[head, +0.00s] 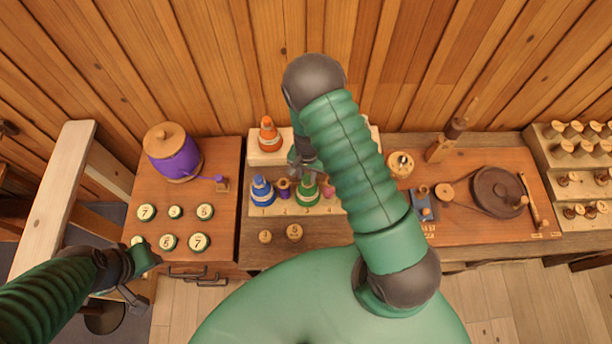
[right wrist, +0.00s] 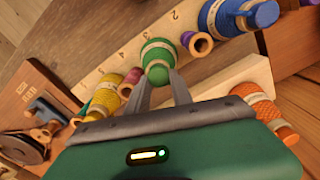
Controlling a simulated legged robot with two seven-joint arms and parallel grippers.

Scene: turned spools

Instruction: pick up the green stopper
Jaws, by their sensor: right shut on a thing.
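The green stopper (head: 307,190) stands by number 3 on a pale numbered rack (head: 275,209). In the right wrist view the green stopper (right wrist: 158,52) shows a pale band and a round green knob. My right gripper (head: 301,164) reaches down over the rack from behind the stopper. In the right wrist view its fingertips (right wrist: 161,76) are closed at the knob. The stopper appears to be still at its place on the rack. My left gripper (head: 143,268) is at the lower left by the round numbered pieces; its jaws are unclear.
A blue stopper (head: 262,190) and a purple spool (head: 284,188) stand left of the green one, a pink piece (head: 329,189) right. An orange stopper (head: 269,134) stands on the raised back step. A yellow stopper (right wrist: 105,96) shows in the right wrist view. My right arm hides the rack's right end.

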